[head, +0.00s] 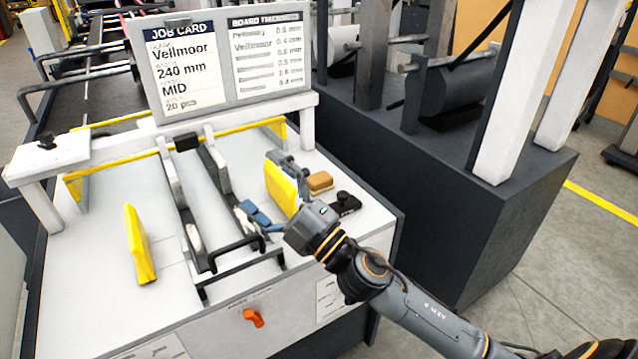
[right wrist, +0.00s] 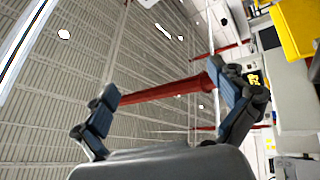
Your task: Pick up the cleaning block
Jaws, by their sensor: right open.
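The cleaning block is most likely the small tan-brown block (head: 320,182) on the right part of the white machine top in the head view. It lies just behind and to the right of an upright yellow plate (head: 281,190). My right gripper (head: 270,188) is open and empty, with its blue-padded fingers spread near this plate, to the left of the block. I cannot make out the block there. My left gripper is not in view.
A black fitting with a knob (head: 345,204) sits close to the block's front right. Another yellow plate (head: 140,245) stands at left. Dark rails (head: 215,165) run between. The job card board (head: 220,62) stands behind. A dark machine cabinet (head: 480,190) is at right.

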